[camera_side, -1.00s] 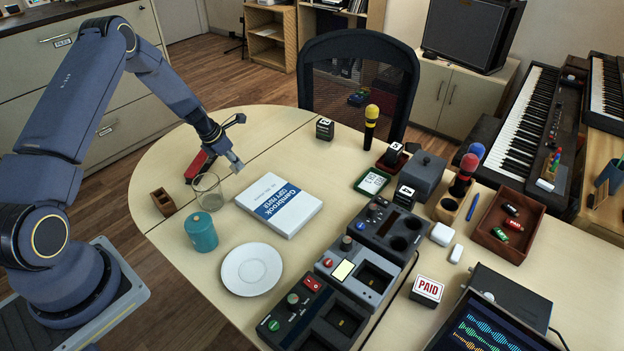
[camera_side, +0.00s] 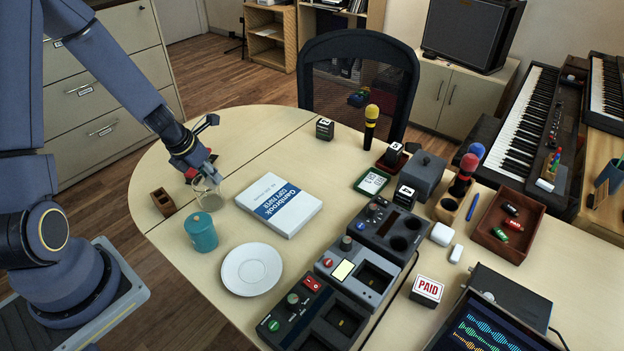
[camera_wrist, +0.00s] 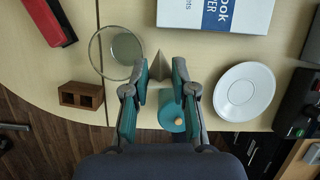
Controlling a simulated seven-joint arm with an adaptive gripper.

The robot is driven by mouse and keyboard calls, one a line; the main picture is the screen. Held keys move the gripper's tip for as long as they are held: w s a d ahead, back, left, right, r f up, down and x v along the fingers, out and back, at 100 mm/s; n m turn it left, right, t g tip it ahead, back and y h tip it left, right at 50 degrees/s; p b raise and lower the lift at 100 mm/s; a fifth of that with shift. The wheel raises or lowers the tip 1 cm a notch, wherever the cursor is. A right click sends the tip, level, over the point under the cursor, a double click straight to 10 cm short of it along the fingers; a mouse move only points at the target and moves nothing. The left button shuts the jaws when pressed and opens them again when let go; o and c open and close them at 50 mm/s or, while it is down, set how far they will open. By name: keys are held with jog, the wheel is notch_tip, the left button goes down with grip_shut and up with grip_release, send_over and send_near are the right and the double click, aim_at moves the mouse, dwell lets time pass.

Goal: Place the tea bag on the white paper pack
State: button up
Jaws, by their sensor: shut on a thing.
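My gripper (camera_side: 211,176) is above the table close to the clear glass (camera_side: 208,194), which it partly overlaps in the side view. In the wrist view my gripper (camera_wrist: 160,82) has its fingers shut on a small grey-brown pyramid tea bag (camera_wrist: 159,65), which points out between the fingertips. The tea bag is hard to make out in the side view. The white paper pack (camera_side: 279,205), with a blue band, lies flat to the right of my gripper. Its near edge shows at the top of the wrist view (camera_wrist: 225,14).
A teal lidded canister (camera_side: 201,233), a white saucer (camera_side: 252,269) and a small brown wooden block holder (camera_side: 163,202) stand near the glass. A red stapler-like object (camera_wrist: 48,20) lies behind it. Black and grey devices (camera_side: 359,270) line the pack's right side.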

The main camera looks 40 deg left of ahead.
jog(key=s+d+r+m, duration=0.1)
jog(key=d+r, duration=0.1)
jog(key=d, duration=0.8)
jog(key=shift+d+r, duration=0.2)
jog(key=shift+d, duration=0.15)
jog(key=w+f, duration=0.1)
jog(key=w, duration=0.1)
jog(key=w+f, duration=0.1)
jog(key=w, duration=0.2)
jog(key=w+f, duration=0.1)
jog(key=w, duration=0.2)
jog(key=shift+w+a+f, duration=0.2)
jog(key=shift+f, duration=0.15)
send_near(280, 198)
jog(key=shift+w+f, duration=0.6)
jog(key=shift+f, duration=0.15)
jog(key=shift+w+f, duration=0.15)
jog(key=shift+f, duration=0.05)
jog(key=shift+s+x, duration=0.2)
jog(key=shift+x, duration=0.65)
jog(key=shift+s+x, duration=0.2)
jog(key=shift+x, duration=0.7)
jog(key=shift+f, duration=0.2)
jog(key=o, duration=0.7)
jog(key=shift+c, duration=0.2)
